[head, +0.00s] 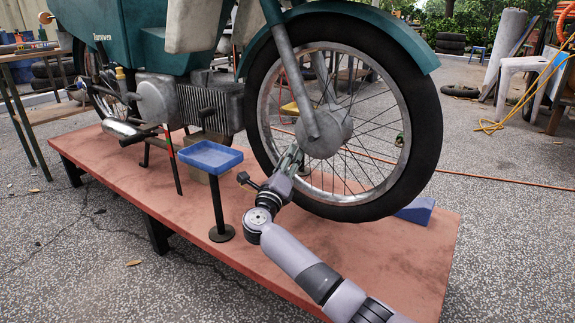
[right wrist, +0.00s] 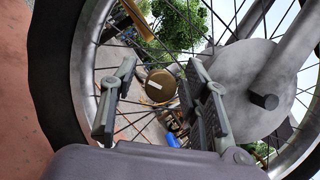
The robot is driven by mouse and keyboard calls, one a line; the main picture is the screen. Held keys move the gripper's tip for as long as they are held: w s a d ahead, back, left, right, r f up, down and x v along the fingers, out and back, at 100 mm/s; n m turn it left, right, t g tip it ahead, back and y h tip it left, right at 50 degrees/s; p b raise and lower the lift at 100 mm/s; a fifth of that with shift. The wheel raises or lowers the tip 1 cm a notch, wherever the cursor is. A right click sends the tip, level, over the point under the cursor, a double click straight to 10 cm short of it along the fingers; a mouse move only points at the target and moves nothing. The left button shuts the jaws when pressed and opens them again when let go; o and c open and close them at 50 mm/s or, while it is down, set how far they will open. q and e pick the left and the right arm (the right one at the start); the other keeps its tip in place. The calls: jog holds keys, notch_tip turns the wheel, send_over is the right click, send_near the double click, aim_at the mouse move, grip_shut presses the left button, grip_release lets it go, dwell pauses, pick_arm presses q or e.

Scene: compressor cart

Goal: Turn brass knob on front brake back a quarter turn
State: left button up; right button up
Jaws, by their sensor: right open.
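The front brake is a grey round hub drum (head: 330,135) in the middle of the spoked front wheel (head: 404,172). The drum also shows at right in the right wrist view (right wrist: 236,98), with a dark stub on its face. A round brass-coloured knob (right wrist: 159,84) with a pale mark appears between my fingers in the right wrist view. I cannot tell how close the fingertips are to it. In the head view I cannot make out the knob. My right gripper (head: 290,158) is open, just left of and below the drum. My left gripper is not in view.
The green motorcycle (head: 110,22) stands on a red platform (head: 190,215). A blue tray on a stand (head: 210,157) is left of my right arm. A blue wedge (head: 417,210) sits by the tyre. The fork leg (head: 291,80) runs down to the hub.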

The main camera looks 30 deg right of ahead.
grip_shut()
dwell(0.6)
